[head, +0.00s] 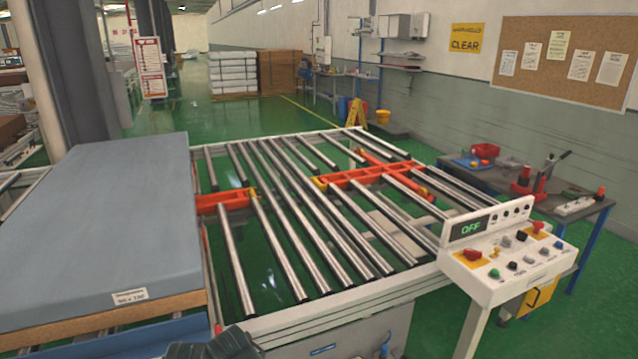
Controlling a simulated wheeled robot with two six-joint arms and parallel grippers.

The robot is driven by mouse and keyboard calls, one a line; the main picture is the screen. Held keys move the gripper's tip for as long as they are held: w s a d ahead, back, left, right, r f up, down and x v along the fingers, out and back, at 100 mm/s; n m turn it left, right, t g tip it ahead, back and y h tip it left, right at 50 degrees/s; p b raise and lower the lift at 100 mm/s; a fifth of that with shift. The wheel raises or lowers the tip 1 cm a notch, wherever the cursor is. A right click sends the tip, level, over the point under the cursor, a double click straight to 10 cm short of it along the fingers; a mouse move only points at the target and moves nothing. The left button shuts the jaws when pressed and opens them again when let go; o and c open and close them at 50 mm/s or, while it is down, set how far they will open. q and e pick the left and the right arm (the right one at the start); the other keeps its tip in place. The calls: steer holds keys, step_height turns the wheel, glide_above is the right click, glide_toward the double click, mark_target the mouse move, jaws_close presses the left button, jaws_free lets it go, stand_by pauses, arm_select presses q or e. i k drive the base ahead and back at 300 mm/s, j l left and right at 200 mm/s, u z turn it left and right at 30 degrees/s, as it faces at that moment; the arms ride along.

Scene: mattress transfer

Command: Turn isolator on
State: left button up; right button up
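The white control console (510,262) stands at the right, beside the roller table. Its display (468,229) reads OFF in green. Two red knobs on yellow plates show on it: a front-left red knob (473,254) and a back-right red knob (538,226). I cannot tell from the picture which is the isolator. Neither of my grippers is clearly in view. Only a dark ridged piece shows at the bottom edge, and I cannot tell what it is.
The roller table (300,210) fills the middle, with orange-red transfer arms (372,174) between its rollers. A grey-blue mattress (100,220) lies at the left. A workbench (570,205) with tools stands behind the console. Green floor shows at the lower right.

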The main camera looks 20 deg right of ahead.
mark_target(472, 255)
steer(key=l+z, duration=0.1)
steer(key=l, duration=1.2)
steer(key=l+z, duration=0.15)
steer(key=l, duration=0.45)
steer(key=l+z, duration=0.1)
steer(key=l, duration=0.55)
steer(key=i+l, duration=0.1)
steer(key=l, duration=0.55)
steer(key=l+z, duration=0.15)
steer(key=l, duration=0.45)
steer(key=i+l, duration=0.15)
steer(key=l, duration=0.5)
steer(key=z, duration=0.05)
